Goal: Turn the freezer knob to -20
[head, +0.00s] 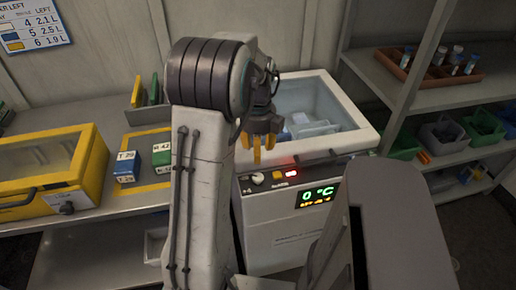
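The freezer (350,88) is a pale chest with a glass-topped lid, right of my arm. A smaller line under that reading is too blurred to read. My gripper (257,148) has yellow fingertips that point down and stand apart, with nothing seen between them. In the picture it hangs just above the knob and appears apart from it. The knob's pointer and markings are too small to read.
A yellow glass-topped box (35,165) and small blue (126,167) and green (161,154) blocks are on the left bench. Shelves (450,95) on the right hold a brown vial rack (440,70) and several bins. My arm hides part of the bench and the freezer's left side.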

